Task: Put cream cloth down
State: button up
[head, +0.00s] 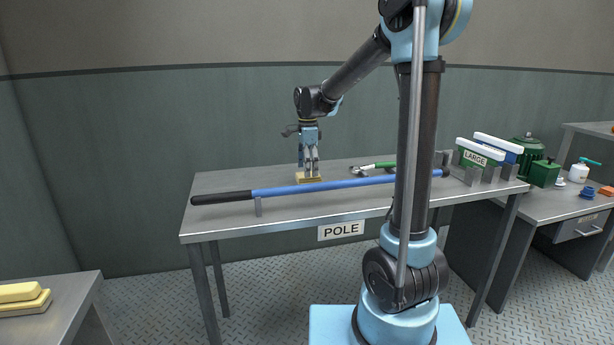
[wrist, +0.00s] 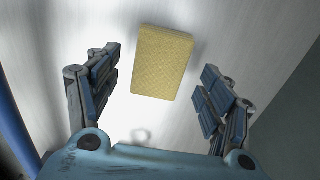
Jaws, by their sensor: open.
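The cream cloth (head: 309,179) is a small pale-yellow block-shaped piece lying on the grey table (head: 232,184), behind the blue pole. In the wrist view the cloth (wrist: 163,62) lies flat on the bright tabletop, a little beyond and between the finger ends. My gripper (head: 311,172) points down at the cloth from above. Its fingers are spread wide, with clear gaps on both sides of the cloth in the wrist view (wrist: 160,90). Nothing is held between them.
A long blue pole (head: 335,185) with a black grip rests on supports along the table's front. A green-handled tool (head: 375,166) lies behind it. Green and blue boxes (head: 481,152) stand at the right end. Yellow pieces (head: 22,297) lie on another table at lower left.

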notch_tip(320, 180, up, 9)
dwell(0.4)
jog(key=shift+f, duration=0.1)
